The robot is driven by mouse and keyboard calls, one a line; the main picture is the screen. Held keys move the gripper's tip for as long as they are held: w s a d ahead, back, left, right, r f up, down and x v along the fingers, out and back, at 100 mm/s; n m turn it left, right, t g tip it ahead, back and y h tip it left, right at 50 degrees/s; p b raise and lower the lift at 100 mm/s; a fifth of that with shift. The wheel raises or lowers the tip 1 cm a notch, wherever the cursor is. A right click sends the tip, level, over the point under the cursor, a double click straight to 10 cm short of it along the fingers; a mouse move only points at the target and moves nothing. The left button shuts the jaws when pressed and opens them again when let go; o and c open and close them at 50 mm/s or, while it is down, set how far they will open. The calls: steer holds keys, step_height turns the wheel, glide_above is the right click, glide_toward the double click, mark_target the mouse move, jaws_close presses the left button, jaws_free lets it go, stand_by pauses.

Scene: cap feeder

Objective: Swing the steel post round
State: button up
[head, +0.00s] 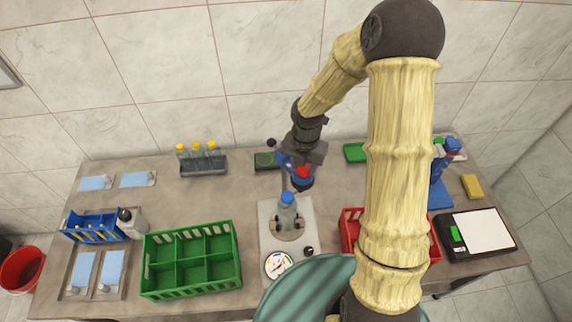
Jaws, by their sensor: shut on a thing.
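The steel post (285,184) shows as a thin grey upright behind a bottle on a pale base plate (306,212). My gripper (299,166) is above the back of this plate, at the post's upper end. It is shut; its grip appears to be on the post, but the arm and the parts around it hide the contact. A blue part and a red, dark-based part (303,173) show close around the jaws. A clear bottle with a blue cap (287,208) stands upright in a holder on the plate, just in front of the post.
A green divided crate (191,291) stands left of the plate, a red crate (349,226) right of it, partly behind my arm. A round dial (278,265) is at the plate's front. A rack of yellow-capped bottles (205,170) stands behind left. A scale (478,234) is far right.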

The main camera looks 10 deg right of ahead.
steer(key=shift+r, duration=0.1)
steer(key=shift+w+d+n+p, duration=0.5)
steer(key=shift+n+p, duration=0.5)
steer(key=shift+p, duration=0.3)
steer(key=shift+w+d+n+p, duration=0.25)
steer(key=shift+d+n+p, duration=0.15)
steer(key=shift+n+p, duration=0.25)
